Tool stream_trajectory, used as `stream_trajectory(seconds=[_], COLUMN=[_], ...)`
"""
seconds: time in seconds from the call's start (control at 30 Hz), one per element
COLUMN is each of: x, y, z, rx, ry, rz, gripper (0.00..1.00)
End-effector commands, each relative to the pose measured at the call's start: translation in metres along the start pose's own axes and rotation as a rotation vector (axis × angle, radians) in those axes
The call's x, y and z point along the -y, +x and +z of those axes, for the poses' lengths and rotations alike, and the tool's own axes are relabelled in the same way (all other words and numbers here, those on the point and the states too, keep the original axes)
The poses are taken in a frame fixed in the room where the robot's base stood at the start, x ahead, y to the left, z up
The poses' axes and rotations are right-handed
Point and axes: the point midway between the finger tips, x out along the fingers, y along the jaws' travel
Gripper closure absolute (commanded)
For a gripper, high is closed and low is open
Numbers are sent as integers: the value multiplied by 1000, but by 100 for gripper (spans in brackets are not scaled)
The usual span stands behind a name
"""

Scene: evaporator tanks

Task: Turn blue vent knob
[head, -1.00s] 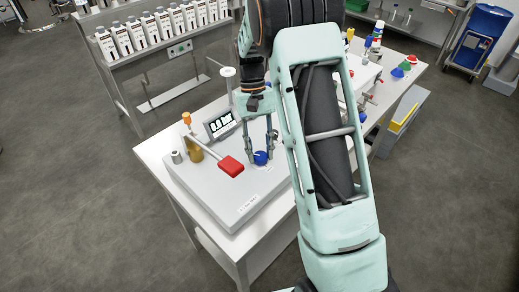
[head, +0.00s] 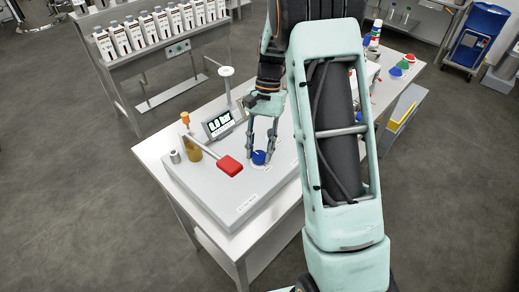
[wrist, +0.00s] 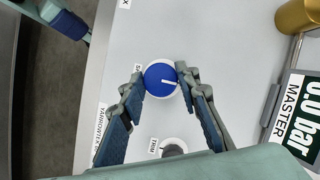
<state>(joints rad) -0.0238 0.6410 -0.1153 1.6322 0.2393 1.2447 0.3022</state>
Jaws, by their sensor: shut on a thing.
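The blue vent knob (head: 259,157) sits on top of the grey panel box (head: 215,200). In the wrist view the round blue knob (wrist: 160,79) shows a white pointer line running from its middle towards the right. My gripper (head: 261,156) reaches down from above with one finger on each side of the knob. In the wrist view the fingertips of my gripper (wrist: 160,76) touch or nearly touch the knob's two sides. Part of the label beside the knob is hidden by a finger.
A red-handled lever (head: 229,166) lies left of the knob. A pressure display (head: 219,123) reading 0.0 bar stands behind it. A brass cylinder (head: 193,149) is at the left. A grey trim knob (wrist: 174,147) is close to my fingers. Bottles (head: 160,25) line a back rack.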

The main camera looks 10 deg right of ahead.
Motion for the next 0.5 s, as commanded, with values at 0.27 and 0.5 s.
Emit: stream_trajectory(seconds=[0.27, 0.5], x=[0, 0], y=[0, 0], z=[0, 0], rx=[-1, -1], ry=[3, 2], rz=[-1, -1], gripper=[94, 55])
